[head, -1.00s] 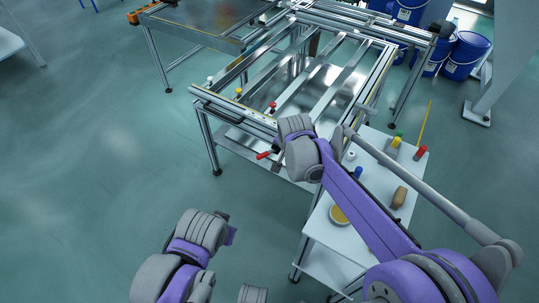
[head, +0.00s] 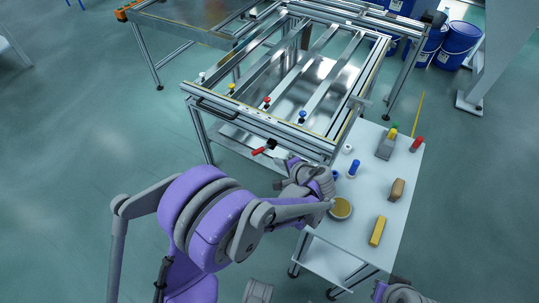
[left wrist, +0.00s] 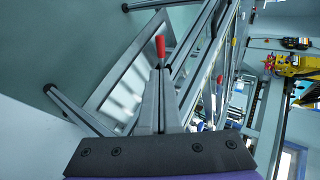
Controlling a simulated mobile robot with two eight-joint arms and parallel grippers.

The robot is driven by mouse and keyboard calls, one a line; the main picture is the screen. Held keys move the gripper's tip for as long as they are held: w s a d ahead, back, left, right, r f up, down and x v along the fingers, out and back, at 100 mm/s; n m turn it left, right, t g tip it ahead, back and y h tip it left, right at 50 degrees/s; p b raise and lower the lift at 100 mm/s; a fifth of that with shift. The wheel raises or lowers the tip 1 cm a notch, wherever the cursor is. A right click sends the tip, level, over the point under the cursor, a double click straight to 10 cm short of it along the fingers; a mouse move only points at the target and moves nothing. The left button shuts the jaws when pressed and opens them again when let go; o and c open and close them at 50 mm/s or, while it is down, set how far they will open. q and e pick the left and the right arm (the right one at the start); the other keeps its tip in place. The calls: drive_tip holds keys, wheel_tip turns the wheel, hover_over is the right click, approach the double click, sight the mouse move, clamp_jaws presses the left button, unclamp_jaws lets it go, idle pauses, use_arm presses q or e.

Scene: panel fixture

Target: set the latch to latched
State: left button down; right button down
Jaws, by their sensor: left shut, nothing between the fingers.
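The latch's red handle (head: 263,150) sticks out to the left from a black mount (head: 272,143) below the front rail of the panel fixture. My left gripper (head: 283,163) is just right of and below the handle in the head view, with its fingers small and partly hidden by the wrist. In the left wrist view, the fingers (left wrist: 160,78) are shut with nothing between them. The red handle (left wrist: 160,45) shows just beyond their tips; I cannot tell whether they touch it. My right gripper does not show; only a piece of my right arm is at the bottom right.
The aluminium fixture frame (head: 228,105) carries white, yellow, red and blue knobs and a black bar handle. A white side table (head: 362,215) on the right holds a round yellow-topped dish (head: 341,208), a yellow block (head: 377,231) and other small items. Floor on the left is clear.

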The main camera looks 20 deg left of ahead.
sight(257, 151)
use_arm(q)
drive_tip(key=b+x, duration=0.2)
drive_tip(key=x, duration=1.2)
drive_tip(key=shift+w+a+f+b, duration=0.2)
drive_tip(key=shift+a+f+b, duration=0.1)
drive_tip(key=shift+a+b, duration=0.3)
drive_tip(key=shift+a+r, duration=0.15)
drive_tip(key=shift+r, duration=0.05)
